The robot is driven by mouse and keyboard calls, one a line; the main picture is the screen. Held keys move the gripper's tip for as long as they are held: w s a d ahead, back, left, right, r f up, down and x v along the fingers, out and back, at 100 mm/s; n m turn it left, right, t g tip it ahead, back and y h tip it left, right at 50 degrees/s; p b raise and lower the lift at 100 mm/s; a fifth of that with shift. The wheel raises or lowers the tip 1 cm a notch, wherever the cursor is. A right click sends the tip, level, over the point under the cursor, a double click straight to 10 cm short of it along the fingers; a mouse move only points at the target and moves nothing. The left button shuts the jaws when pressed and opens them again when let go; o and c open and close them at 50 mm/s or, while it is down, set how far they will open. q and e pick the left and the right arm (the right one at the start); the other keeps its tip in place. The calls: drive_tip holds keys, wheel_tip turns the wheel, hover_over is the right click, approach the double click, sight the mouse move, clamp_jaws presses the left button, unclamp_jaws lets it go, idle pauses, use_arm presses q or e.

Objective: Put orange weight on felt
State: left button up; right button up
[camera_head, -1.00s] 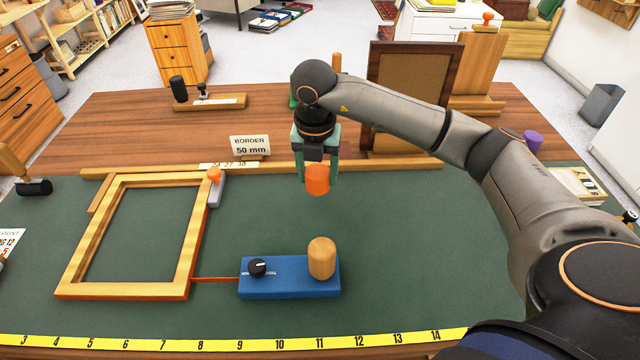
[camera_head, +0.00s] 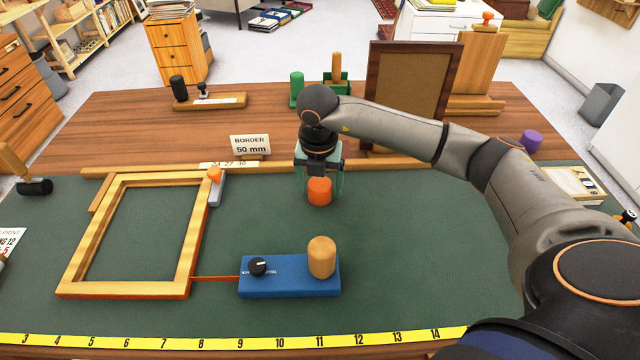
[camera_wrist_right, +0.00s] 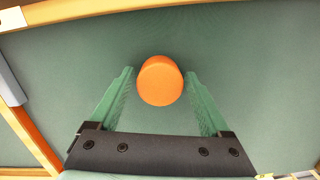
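The orange weight (camera_head: 319,191) is a short cylinder. It sits between the green fingers of my right gripper (camera_head: 320,184), low over the green felt (camera_head: 420,240) behind the blue block. My left gripper is not in view.
A blue block (camera_head: 290,288) with a black knob and a wooden peg (camera_head: 321,257) stands in front. A wooden frame (camera_head: 90,240) lies to the left, with a grey orange-topped clamp (camera_head: 217,188) beside it. A wooden rail (camera_head: 400,164) runs behind. Felt to the right is clear.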

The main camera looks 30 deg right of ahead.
sight(319, 189)
drive_tip(key=shift+o, duration=0.6)
drive_tip(key=shift+r, duration=0.3)
wheel_tip(319, 189, up, 12)
drive_tip(key=s+a, duration=0.1)
drive_tip(key=shift+f, duration=0.15)
